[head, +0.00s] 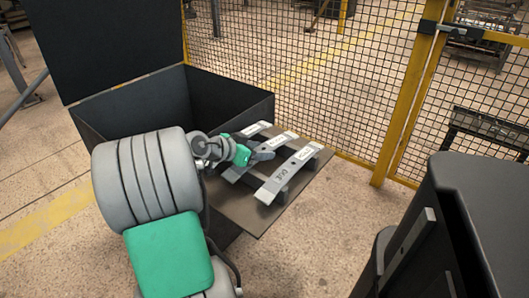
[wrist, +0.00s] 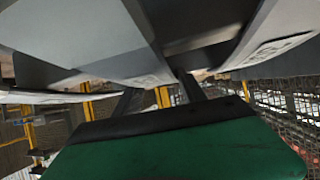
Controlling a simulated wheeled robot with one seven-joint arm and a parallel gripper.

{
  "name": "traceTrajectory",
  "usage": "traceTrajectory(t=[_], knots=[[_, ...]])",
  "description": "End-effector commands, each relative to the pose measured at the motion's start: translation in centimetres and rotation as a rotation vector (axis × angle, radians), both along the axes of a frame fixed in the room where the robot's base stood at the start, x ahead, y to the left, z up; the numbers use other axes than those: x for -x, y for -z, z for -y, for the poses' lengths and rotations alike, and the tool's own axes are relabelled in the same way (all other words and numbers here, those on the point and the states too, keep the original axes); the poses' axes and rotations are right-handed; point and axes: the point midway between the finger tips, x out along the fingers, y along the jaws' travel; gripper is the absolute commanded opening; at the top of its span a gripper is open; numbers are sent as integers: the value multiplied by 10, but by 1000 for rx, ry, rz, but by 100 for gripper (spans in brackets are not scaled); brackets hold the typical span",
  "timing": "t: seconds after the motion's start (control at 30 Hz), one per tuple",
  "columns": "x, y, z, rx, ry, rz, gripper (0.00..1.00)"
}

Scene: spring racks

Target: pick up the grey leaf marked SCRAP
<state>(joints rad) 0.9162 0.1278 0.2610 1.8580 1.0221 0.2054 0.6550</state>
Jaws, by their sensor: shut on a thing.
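Several grey leaves lie side by side across supports on a dark plate. The right leaf (head: 286,180) has dark lettering and a pale label, too small to read. The middle leaf (head: 234,173) runs behind and under my gripper (head: 262,155), with a pale label near its far end. The left leaf (head: 255,129) is partly hidden by my green wrist. In the wrist view my gripper (wrist: 157,95) has its fingers either side of a grey leaf (wrist: 110,35), which appears to be the middle one. I cannot read SCRAP on any leaf.
A large dark open bin (head: 230,95) with a raised lid stands behind and left of the dark plate (head: 262,219). A yellow-framed mesh fence (head: 400,110) runs behind. A dark cabinet-like body (head: 460,230) fills the right front. Floor between plate and cabinet is clear.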

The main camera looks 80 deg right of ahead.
Motion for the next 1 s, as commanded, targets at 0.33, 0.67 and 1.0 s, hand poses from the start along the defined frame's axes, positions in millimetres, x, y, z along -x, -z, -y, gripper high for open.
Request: traceTrajectory(t=[0.33, 0.67, 1.0], knots=[[0, 2, -1, -4, 1, -1, 0], [0, 0, 0, 0, 1, 0, 0], [0, -14, 0, 2, 1, 2, 0]])
